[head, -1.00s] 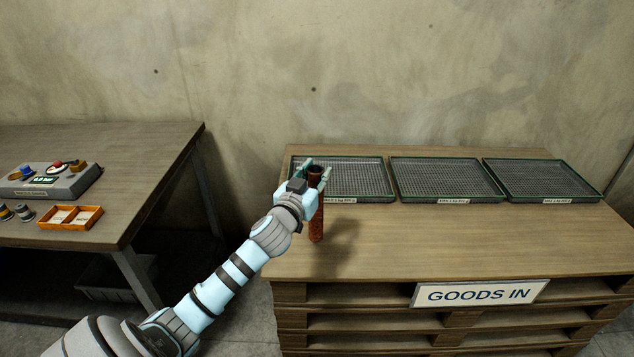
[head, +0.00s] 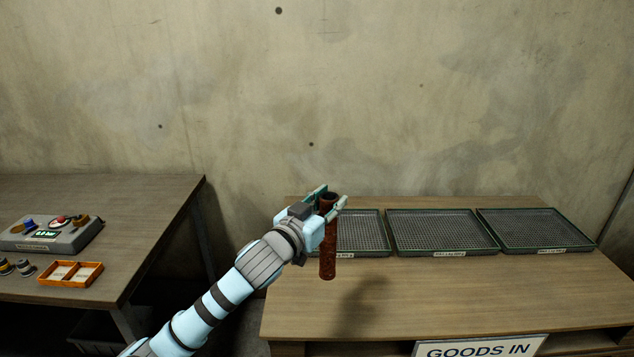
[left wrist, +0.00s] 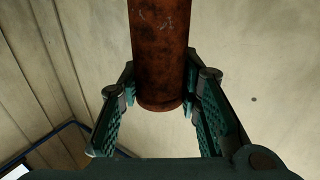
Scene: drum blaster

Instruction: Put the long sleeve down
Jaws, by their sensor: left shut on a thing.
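The long sleeve (head: 327,255) is a rusty brown tube, held roughly upright in the head view. My left gripper (head: 331,199) is shut on it near its top end. The sleeve's lower end hangs over the pallet top (head: 430,297), in front of the left tray, with a shadow on the wood to its right. It looks clear of the wood. In the left wrist view the sleeve (left wrist: 160,55) lies between the two green finger pads (left wrist: 160,112), with one end showing close to them. My right gripper is not in view.
Three mesh trays stand in a row on the pallet: a left tray (head: 362,231), a middle tray (head: 440,232) and a right tray (head: 537,232). A table (head: 150,215) on the left holds a control box (head: 52,236) and an orange tray (head: 71,282).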

